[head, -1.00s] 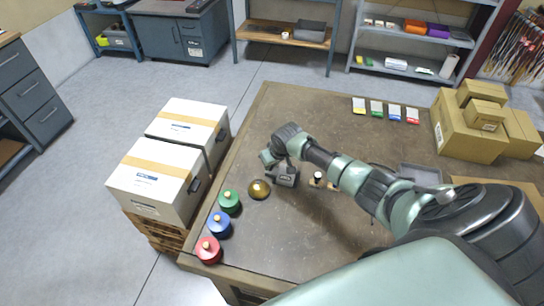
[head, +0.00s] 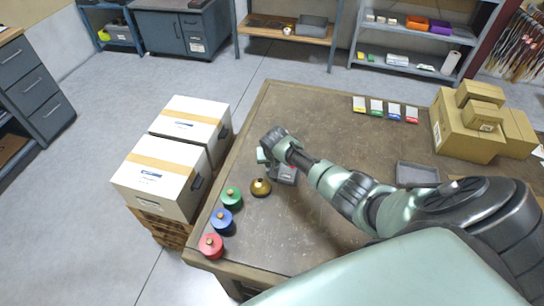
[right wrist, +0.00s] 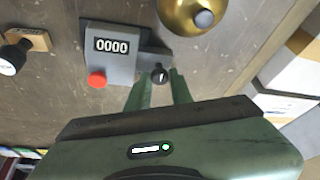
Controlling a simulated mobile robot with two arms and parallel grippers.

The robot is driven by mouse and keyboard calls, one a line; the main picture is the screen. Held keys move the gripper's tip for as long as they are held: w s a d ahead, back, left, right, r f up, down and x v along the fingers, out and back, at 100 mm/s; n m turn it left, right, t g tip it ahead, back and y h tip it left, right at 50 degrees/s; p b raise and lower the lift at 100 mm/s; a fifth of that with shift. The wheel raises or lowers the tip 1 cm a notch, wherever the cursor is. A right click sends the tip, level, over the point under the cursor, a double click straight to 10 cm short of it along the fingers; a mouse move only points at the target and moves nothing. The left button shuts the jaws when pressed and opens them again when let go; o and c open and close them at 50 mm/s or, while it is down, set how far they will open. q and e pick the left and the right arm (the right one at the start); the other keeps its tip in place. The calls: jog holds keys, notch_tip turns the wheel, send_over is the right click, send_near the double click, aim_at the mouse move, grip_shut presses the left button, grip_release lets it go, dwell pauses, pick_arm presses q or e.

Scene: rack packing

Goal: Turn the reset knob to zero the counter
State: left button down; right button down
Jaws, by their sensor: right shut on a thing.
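The counter (right wrist: 110,55) is a grey box whose display reads 0000, with a red button (right wrist: 96,80) on its front corner. In the head view the counter (head: 288,174) sits on the table, partly covered by my right arm. The reset knob (right wrist: 159,74) is small and black with a pale mark, on the counter's side. My right gripper (right wrist: 160,82) has its fingers on both sides of the knob and is shut on it. In the head view my right gripper (head: 268,157) is small beside the counter. My left gripper is in no view.
A brass dome (head: 261,187) stands close beside the counter. A wooden block with a black-handled item (right wrist: 14,56) lies left of the counter. Cardboard boxes (head: 468,125) stand back right.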

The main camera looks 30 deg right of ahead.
jog(key=c, duration=1.3)
grip_release()
jog(key=shift+o, duration=0.2)
